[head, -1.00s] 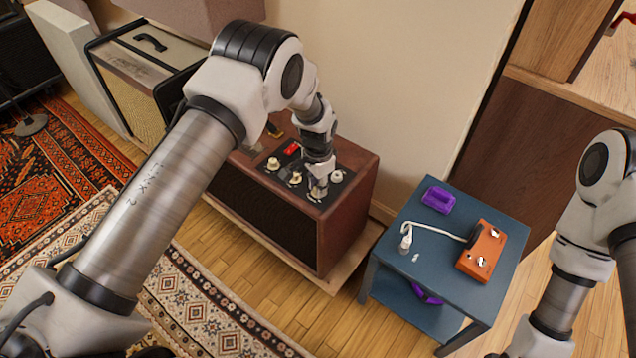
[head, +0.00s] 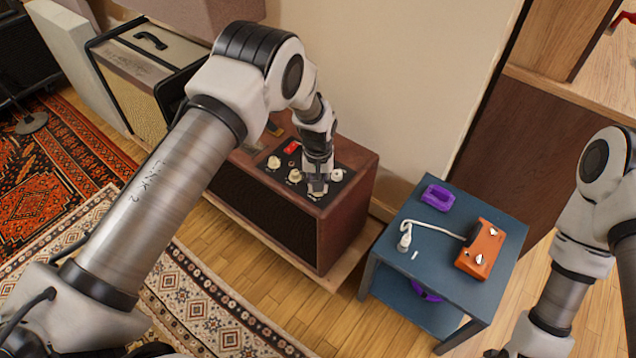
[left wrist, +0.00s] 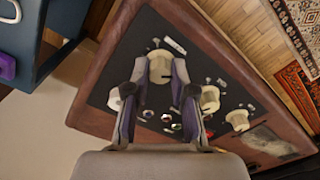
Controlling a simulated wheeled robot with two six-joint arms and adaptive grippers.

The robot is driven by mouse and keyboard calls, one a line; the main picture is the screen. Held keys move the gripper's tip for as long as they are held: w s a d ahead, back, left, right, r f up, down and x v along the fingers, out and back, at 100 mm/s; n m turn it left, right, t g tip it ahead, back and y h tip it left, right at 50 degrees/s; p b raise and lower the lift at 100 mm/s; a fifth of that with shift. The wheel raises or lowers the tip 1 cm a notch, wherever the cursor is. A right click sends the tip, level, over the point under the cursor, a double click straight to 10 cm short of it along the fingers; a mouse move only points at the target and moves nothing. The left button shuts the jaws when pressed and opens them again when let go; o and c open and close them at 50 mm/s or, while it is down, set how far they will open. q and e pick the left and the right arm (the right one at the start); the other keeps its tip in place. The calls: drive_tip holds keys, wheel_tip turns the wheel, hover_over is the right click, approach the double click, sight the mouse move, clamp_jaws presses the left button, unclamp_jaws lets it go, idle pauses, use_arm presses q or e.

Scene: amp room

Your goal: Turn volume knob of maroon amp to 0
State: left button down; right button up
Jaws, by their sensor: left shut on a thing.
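The maroon amp (head: 345,220) stands against the wall, with a dark control panel (head: 313,160) on top carrying several cream knobs and a red switch (head: 291,147). My left gripper (head: 317,188) reaches down onto the panel near its front edge. In the left wrist view, its two fingertips (left wrist: 159,75) are shut on a cream knob (left wrist: 160,66), one finger on each side. Two other cream knobs, one beside the right finger (left wrist: 210,98) and one farther right (left wrist: 238,119), are free. The panel lettering is too small to read. My right gripper is out of view.
A blue side table (head: 408,282) right of the amp holds an orange pedal (head: 481,249), a white plug (head: 405,241) with its cable and a purple object (head: 437,197). A cream amp (head: 140,85) stands at the left. Patterned rugs cover the floor in front.

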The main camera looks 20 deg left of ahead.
use_arm(q)
drive_tip(key=shift+n, duration=0.9)
drive_tip(key=shift+s, duration=0.1)
drive_tip(key=c, duration=1)
unclamp_jaws()
wheel_tip(320, 180, up, 12)
drive_tip(key=shift+f, duration=0.1)
